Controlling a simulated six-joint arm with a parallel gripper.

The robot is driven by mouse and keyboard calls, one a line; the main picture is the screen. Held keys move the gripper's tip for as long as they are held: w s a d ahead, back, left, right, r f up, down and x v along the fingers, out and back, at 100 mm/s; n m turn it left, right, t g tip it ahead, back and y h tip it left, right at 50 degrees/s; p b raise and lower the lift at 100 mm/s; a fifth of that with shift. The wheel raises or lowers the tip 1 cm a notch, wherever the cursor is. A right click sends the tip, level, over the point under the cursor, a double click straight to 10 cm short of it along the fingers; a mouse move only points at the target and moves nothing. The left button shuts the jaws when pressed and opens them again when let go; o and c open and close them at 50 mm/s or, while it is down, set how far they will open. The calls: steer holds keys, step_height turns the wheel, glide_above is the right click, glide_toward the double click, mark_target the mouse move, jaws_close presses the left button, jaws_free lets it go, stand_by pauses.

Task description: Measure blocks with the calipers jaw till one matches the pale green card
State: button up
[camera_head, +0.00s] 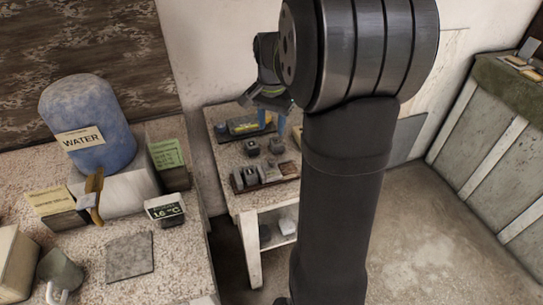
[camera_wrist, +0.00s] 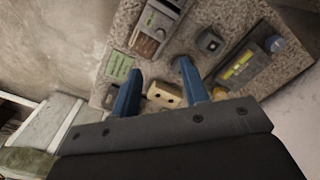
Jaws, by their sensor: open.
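My gripper (camera_wrist: 160,69) is open, with its two blue fingers spread above the small speckled table (camera_wrist: 128,36). In the wrist view a tan block with dark holes (camera_wrist: 166,96) lies between and below the fingers; I see no contact. A pale green card with print (camera_wrist: 119,67) lies left of the fingers. A dark block (camera_wrist: 210,42) sits to the right. I cannot tell for sure which item is the calipers.
A dark holder with grey pieces (camera_head: 262,177) stands at the table's front. A long dark device with a yellow label (camera_wrist: 240,66) lies right in the wrist view. The left bench carries a blue water container (camera_head: 85,122), a green card (camera_head: 167,154) and a temperature display (camera_head: 165,210).

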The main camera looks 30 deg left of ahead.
mark_target(271, 160)
step_height(271, 160, down, 13)
steer(key=shift+r, duration=0.1)
stand_by(0.3)
steer(key=c, duration=0.8)
steer(key=shift+o, duration=0.5)
steer(key=shift+s+a, duration=0.9)
steer(key=shift+a, duration=0.1)
